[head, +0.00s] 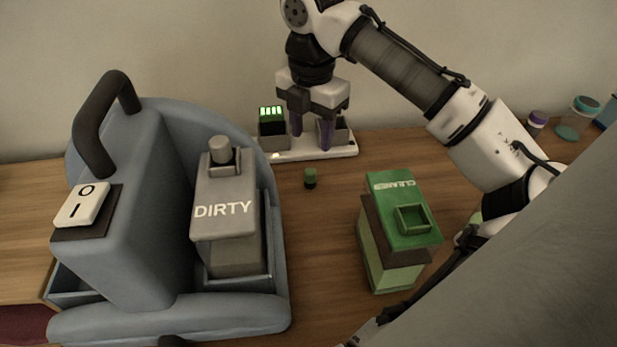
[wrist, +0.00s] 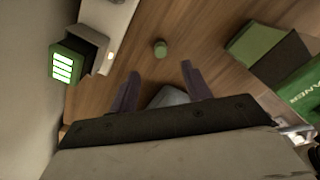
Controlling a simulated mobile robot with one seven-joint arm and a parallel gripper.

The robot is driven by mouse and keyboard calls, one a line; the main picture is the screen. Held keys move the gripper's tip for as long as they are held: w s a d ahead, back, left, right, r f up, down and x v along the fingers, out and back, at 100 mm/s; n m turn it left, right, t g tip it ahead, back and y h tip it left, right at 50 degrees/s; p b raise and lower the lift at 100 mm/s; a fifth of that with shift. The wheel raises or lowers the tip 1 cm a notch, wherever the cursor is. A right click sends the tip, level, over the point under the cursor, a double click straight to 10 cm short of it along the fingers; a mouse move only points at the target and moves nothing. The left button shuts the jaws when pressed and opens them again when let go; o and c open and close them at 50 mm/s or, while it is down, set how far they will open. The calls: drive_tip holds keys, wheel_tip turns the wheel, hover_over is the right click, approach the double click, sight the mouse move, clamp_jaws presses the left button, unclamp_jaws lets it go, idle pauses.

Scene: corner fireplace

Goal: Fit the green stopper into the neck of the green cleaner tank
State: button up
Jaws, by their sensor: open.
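The small green stopper (head: 310,178) stands on the wooden table, left of the green cleaner tank (head: 385,265). The tank stands upright, with a raised square neck (head: 413,219) on its top. In the wrist view, the stopper (wrist: 160,48) lies just beyond my fingertips, and the tank (wrist: 303,97) is partly cut off at the right. My gripper (head: 312,132) points down, open and empty, with the purple fingers apart. In the head view it overlaps the charger behind the stopper. It also shows in the wrist view (wrist: 160,70), with nothing between its fingers.
A white charger base (head: 315,154) holds a battery with lit green bars (head: 271,114) by the wall. A blue-grey machine (head: 130,220) with a grey DIRTY tank (head: 225,205) fills the left. Jars (head: 575,118) stand at the far right. Bare table surrounds the stopper.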

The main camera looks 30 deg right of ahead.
sight(310, 171)
wheel_tip(310, 171, down, 9)
drive_tip(key=shift+s+a, duration=0.1)
drive_tip(key=shift+a, duration=0.05)
idle(0.4)
drive_tip(key=shift+c, duration=0.2)
drive_tip(key=c, duration=1)
drive_tip(key=shift+r, duration=0.15)
clamp_jaws()
wheel_tip(310, 171, up, 20)
drive_tip(key=p, duration=0.2)
